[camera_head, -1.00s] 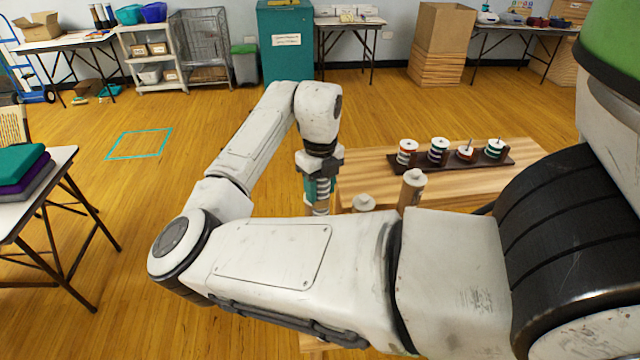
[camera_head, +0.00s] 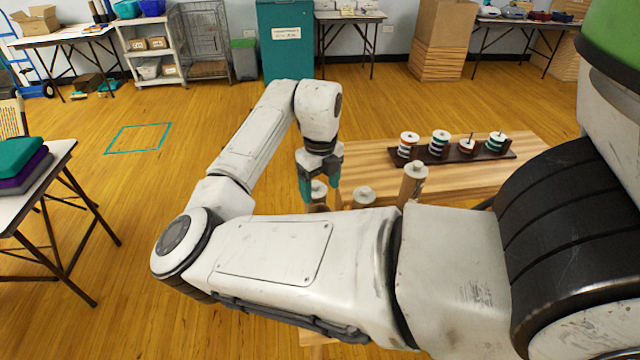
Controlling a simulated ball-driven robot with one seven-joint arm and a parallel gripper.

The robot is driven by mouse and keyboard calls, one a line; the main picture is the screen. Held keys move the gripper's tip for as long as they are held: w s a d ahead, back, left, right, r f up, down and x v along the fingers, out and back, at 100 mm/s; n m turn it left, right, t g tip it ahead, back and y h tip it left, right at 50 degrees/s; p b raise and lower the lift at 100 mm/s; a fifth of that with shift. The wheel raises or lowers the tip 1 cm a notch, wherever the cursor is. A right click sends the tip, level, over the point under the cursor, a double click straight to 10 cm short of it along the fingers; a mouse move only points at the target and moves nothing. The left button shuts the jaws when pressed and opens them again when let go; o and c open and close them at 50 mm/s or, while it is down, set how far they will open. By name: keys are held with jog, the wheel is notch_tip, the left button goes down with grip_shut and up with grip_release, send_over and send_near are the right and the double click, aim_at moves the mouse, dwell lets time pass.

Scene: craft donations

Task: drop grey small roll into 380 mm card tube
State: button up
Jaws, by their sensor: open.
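My gripper (camera_head: 319,188) points down near the left end of the wooden table, its teal fingers apart. Between and partly behind the fingers is a pale round top with a small knob, on a brown upright piece (camera_head: 317,207) that looks like a card tube. A second pale-topped piece (camera_head: 363,194) stands to its right, its lower part hidden by my arm. A taller brown card tube (camera_head: 412,182) with a similar pale top stands further right. I cannot tell which one is 380 mm. I cannot make out the grey small roll for certain.
The wooden table (camera_head: 360,157) carries a dark rack (camera_head: 395,158) with several striped stacks of rolls on pegs. My arm hides the table's near part. A side table (camera_head: 58,172) with folded cloth stands at the left. The floor between is clear.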

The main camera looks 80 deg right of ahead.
jog(key=shift+r, duration=0.1)
notch_tip(320, 180, up, 11)
jog(key=b, duration=0.1)
jog(key=shift+f, duration=0.2)
dwell(0.7)
